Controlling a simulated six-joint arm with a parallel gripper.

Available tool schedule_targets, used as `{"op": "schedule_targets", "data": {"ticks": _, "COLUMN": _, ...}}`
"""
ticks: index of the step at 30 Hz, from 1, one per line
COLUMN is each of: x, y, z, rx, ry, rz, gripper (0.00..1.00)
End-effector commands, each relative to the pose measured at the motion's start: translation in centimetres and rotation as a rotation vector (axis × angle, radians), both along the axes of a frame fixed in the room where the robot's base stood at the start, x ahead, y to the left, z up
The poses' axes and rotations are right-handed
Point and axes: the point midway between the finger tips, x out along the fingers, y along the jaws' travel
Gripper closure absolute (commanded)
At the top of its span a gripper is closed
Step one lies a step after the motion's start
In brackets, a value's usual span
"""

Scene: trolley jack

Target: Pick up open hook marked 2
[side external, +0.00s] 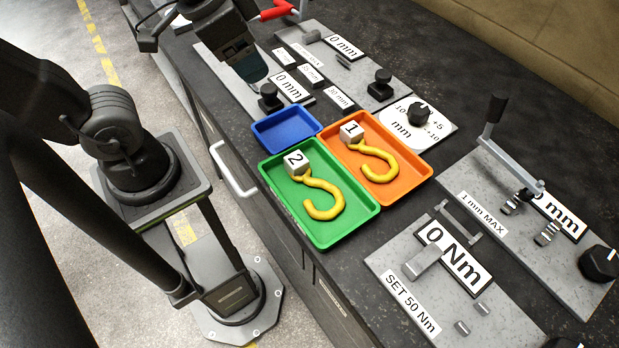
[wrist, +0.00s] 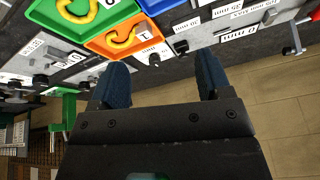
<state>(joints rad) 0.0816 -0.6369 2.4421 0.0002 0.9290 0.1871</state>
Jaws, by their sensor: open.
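The open hook marked 2 (side external: 322,204) is yellow with a white cube tag (side external: 296,163) reading 2. It lies in the green tray (side external: 333,238). A similar hook marked 1 (side external: 381,165) lies in the orange tray (side external: 414,186) to its right. In the wrist view, the green tray (wrist: 85,35) and part of its hook (wrist: 80,12) are at the top edge, with the orange tray (wrist: 103,44) and its hook (wrist: 122,38) below. My gripper (wrist: 155,75) is open and empty. In the side view it is above the back panels, away from hook 2; its fingertips are not clear there.
A small empty blue tray (side external: 286,130) sits behind the green one. Panels with knobs and 0 mm labels stand at the back; a dial (side external: 418,115) is behind the orange tray. A torque panel (side external: 437,275) and crank panel (side external: 540,220) lie to the right.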

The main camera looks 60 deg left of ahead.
Motion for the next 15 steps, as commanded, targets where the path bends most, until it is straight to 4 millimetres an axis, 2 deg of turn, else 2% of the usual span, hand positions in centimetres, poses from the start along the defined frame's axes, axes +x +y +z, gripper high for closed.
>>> {"op": "schedule_targets", "data": {"ticks": 4, "x": 1.6, "y": -3.8, "z": -1.3, "rx": 0.124, "ry": 0.137, "rz": -0.446, "gripper": 0.29}}
{"op": "schedule_targets", "data": {"ticks": 9, "x": 2.4, "y": -8.1, "z": -3.3, "rx": 0.233, "ry": 0.256, "rz": -0.934, "gripper": 0.29}}
{"op": "schedule_targets", "data": {"ticks": 12, "x": 2.5, "y": -9.9, "z": -4.3, "rx": 0.269, "ry": 0.299, "rz": -1.132, "gripper": 0.29}}
{"op": "schedule_targets", "data": {"ticks": 15, "x": 2.5, "y": -11.0, "z": -4.9, "rx": 0.288, "ry": 0.320, "rz": -1.246, "gripper": 0.29}}
